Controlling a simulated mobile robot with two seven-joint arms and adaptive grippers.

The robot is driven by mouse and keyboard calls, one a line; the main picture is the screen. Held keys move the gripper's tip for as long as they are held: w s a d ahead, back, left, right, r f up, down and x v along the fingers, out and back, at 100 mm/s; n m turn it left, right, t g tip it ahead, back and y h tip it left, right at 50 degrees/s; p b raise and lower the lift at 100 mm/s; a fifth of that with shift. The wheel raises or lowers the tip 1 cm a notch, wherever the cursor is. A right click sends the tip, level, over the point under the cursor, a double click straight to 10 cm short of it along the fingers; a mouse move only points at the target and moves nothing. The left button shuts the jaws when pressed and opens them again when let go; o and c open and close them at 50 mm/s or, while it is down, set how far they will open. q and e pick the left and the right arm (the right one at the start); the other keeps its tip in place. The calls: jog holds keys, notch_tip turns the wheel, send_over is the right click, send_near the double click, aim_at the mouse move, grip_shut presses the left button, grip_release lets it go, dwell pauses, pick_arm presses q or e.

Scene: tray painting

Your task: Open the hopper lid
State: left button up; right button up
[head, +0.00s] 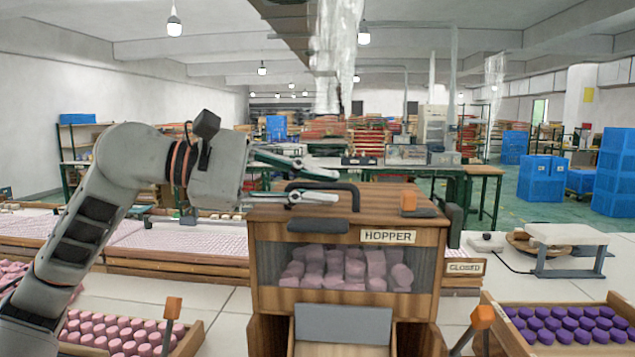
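The hopper (346,233) is a wooden box in the middle of the head view, with a clear front window showing pink pieces inside. Its wooden lid (370,203) lies flat on top and looks shut. A dark arched handle (322,187) stands on the lid. My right gripper is not in view.
A tray of pink pieces (191,345) is at the lower left and a tray of purple pieces (497,306) at the lower right. A grey stand (567,237) sits on the white table right of the hopper. Long trays lie behind.

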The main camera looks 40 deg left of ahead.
pick_arm(q)
jog(key=shift+w+d+f, duration=0.1)
jog(key=shift+w+d, duration=0.05)
jog(key=shift+w, duration=0.05)
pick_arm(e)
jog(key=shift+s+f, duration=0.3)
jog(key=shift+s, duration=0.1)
pick_arm(q)
jog(key=shift+c, duration=0.3)
